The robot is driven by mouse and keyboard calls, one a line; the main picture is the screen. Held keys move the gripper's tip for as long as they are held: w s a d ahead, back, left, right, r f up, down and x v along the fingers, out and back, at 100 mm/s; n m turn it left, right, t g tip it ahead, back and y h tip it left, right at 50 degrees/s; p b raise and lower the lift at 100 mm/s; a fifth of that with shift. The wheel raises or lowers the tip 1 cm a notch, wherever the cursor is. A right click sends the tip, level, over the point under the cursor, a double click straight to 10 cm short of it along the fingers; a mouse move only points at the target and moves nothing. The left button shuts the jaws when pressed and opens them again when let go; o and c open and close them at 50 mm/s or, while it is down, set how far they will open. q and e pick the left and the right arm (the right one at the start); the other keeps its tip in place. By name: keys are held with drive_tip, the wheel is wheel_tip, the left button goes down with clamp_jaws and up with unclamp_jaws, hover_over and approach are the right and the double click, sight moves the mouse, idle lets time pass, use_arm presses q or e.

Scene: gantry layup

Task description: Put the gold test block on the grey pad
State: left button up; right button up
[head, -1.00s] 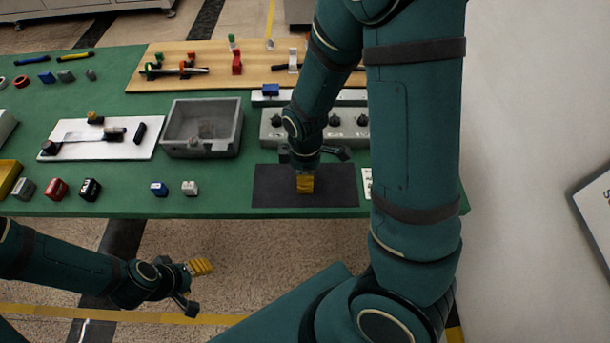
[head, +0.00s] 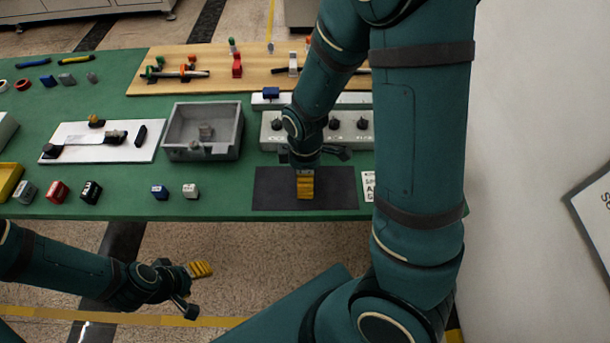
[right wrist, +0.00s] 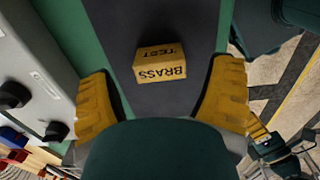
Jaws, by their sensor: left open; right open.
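The gold test block (right wrist: 160,63), lettered BRASS TEST, lies on the dark grey pad (right wrist: 150,20) in the right wrist view. My right gripper (head: 305,178) is over the pad (head: 275,190) in the head view. Its two yellow fingers stand wide apart in the wrist view, one to each side of the block, with gaps between; it is open and empty. In the head view I cannot tell the block from the yellow finger there. My left gripper (head: 194,288) is open and empty, low in front of the table.
A grey open bin (head: 202,145) and a knob panel (head: 350,130) stand behind the pad. Blue (head: 160,192) and white (head: 190,190) blocks sit left of it. The green table's front edge is close.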

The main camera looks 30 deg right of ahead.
wheel_tip(320, 180, up, 11)
drive_tip(key=p, duration=0.3)
drive_tip(key=shift+s+f, duration=0.1)
idle(0.4)
